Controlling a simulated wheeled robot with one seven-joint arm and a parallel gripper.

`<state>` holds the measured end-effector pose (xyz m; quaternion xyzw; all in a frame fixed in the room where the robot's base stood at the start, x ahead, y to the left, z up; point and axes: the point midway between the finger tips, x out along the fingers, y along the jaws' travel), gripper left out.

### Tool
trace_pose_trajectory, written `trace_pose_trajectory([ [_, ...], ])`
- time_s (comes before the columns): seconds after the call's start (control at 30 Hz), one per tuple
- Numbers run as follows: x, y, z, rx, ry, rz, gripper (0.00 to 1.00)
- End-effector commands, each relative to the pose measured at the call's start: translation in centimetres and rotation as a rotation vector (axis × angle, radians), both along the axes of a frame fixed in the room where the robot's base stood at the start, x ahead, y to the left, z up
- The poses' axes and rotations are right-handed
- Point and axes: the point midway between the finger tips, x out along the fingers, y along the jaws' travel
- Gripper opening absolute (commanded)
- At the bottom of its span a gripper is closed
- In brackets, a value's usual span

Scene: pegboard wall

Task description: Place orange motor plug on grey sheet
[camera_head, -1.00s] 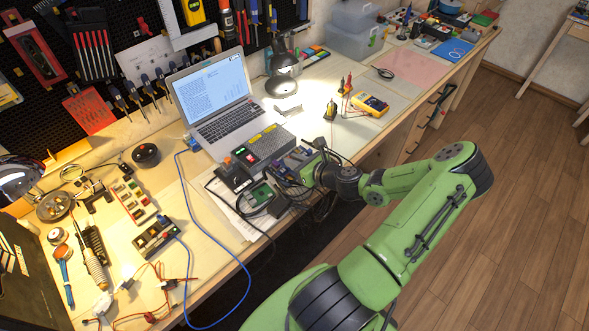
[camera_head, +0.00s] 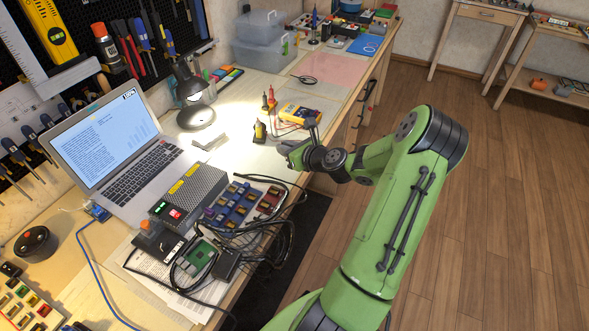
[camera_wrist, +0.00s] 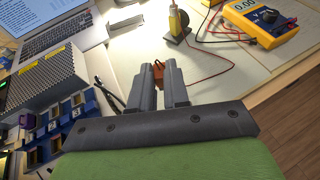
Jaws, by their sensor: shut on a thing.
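The orange motor plug (camera_wrist: 158,70) shows as a small orange piece between the fingertips of my gripper (camera_wrist: 159,77) in the wrist view. The fingers are shut on it and hide most of it. In the head view my gripper (camera_head: 287,150) is over the front part of the bench, just nearer than the multimeter; the plug cannot be made out there. A pale greyish sheet (camera_head: 318,92) lies on the bench behind the multimeter, before the pink sheet.
A yellow multimeter (camera_head: 298,114) with red leads lies beyond my gripper. A lamp (camera_head: 194,90) and a laptop (camera_head: 100,145) stand to the left. A grey power supply (camera_head: 188,195), blue connector trays (camera_head: 232,205) and loose black cables lie nearer. The pink sheet (camera_head: 330,68) looks bare except for a black cable.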

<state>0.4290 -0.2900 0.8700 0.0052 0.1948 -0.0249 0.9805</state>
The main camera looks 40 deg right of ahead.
Motion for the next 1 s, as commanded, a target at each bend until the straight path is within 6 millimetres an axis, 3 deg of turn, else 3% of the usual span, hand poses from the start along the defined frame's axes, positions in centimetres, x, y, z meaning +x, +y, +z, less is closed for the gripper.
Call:
trace_pose_trajectory([
  [0.03, 0.0, 0.0, -1.8, 0.004, 0.0, -0.001, 0.0],
  [0.37, 0.0, 0.0, -6.7, 0.002, 0.0, -0.001, 0.0],
  [0.73, 0.0, 0.0, -7.1, -0.002, 0.0, 0.001, 0.0],
  [0.77, 0.0, 0.0, -7.0, -0.002, 0.0, 0.001, 0.2],
  [0.8, 0.0, 0.0, -7.0, -0.002, 0.0, 0.001, 0.26],
  [0.9, 0.0, 0.0, -7.0, -0.002, 0.0, 0.001, 0.41],
  [1.0, 0.0, 0.0, -7.0, -0.002, 0.0, 0.001, 0.41],
])
